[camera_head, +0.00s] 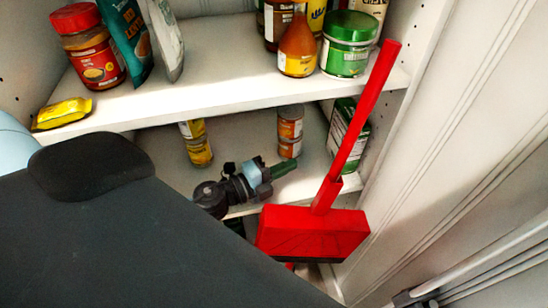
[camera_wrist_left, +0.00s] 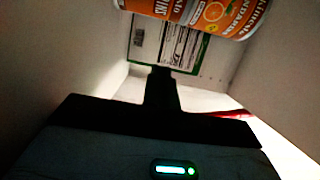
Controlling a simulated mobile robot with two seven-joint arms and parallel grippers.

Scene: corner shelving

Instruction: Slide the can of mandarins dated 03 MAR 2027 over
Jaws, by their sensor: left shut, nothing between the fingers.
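In the left wrist view two orange labels, a left one (camera_wrist_left: 158,8) and a right one (camera_wrist_left: 225,14), cross the top edge, cut off by the frame. No date is readable on either can. My left gripper (camera_head: 284,168) is shut and empty, at the shelf's front, just below and in front of the lower can. Its shut fingers (camera_wrist_left: 162,84) point toward the cans and carton. My right gripper is not visible.
A green-and-white carton (camera_head: 348,135) stands right of the cans, and a yellow can (camera_head: 196,143) stands to the left. A red dustpan (camera_head: 312,233) with a long handle stands in front at right. The upper shelf (camera_head: 225,85) holds jars, bottles and packets above.

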